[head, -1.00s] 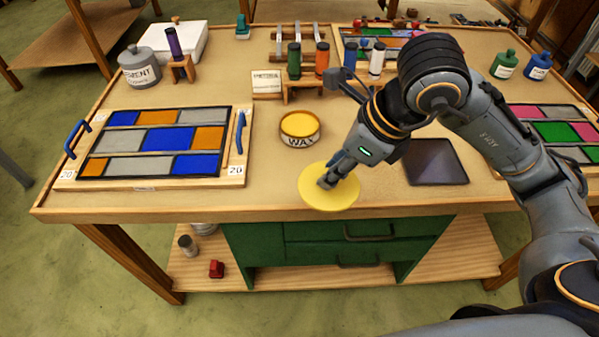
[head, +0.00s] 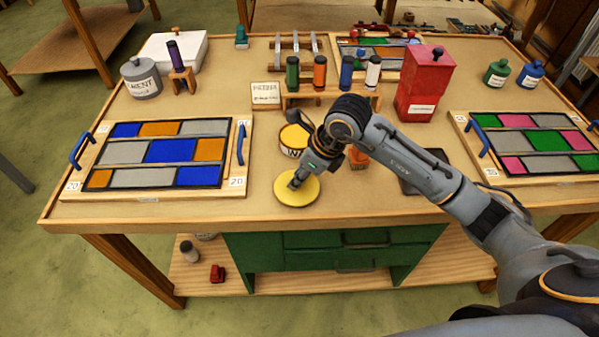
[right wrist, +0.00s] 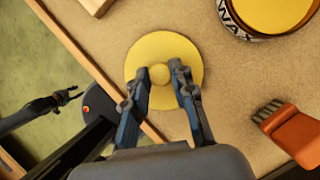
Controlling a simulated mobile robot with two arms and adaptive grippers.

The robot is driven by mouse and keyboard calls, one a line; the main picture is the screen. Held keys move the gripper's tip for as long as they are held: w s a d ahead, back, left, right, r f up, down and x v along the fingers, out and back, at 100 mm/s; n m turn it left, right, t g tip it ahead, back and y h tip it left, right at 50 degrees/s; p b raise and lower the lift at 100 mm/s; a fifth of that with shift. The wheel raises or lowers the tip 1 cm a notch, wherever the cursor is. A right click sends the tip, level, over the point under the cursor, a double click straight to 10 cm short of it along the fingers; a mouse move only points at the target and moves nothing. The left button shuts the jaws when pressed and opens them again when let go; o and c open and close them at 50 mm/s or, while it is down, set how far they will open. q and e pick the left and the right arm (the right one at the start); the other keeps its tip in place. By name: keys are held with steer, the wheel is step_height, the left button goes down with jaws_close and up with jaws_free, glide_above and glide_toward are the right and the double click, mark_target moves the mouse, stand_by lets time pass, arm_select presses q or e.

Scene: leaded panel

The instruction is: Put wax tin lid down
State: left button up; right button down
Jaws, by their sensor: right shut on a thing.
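The yellow wax tin lid (head: 297,194) is level near the table's front edge, in front of the wax tin. My right gripper (head: 295,182) is above it. In the right wrist view the lid (right wrist: 163,50) shows round, with its small knob (right wrist: 160,74) between the fingers of my right gripper (right wrist: 161,78), shut on it. The lid is on or just above the tabletop; I cannot tell which. The open wax tin (head: 292,137) is partly hidden by my right arm; the tin (right wrist: 262,14) also shows in the right wrist view. My left gripper (right wrist: 70,96) is open and empty off the table's front.
A leaded panel (head: 160,150) lies left of the lid, another (head: 530,140) at the right. An orange-handled brush (right wrist: 290,130) lies near the lid. A red canister (head: 425,85) and a rack of colored bottles (head: 330,95) stand behind. Bare table surrounds the lid.

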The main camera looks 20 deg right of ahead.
steer(key=shift+f, duration=0.15)
steer(key=shift+f, duration=0.1)
steer(key=c, duration=1.5)
jaws_free()
steer(key=shift+f, duration=0.1)
steer(key=shift+c, duration=0.2)
steer(key=o, duration=0.4)
steer(key=shift+o, duration=0.2)
steer(key=shift+r, duration=0.35)
steer(key=b+v, duration=0.1)
steer(key=v, duration=1)
steer(key=shift+s+r, duration=0.2)
steer(key=shift+r, duration=0.15)
steer(key=shift+d, duration=0.1)
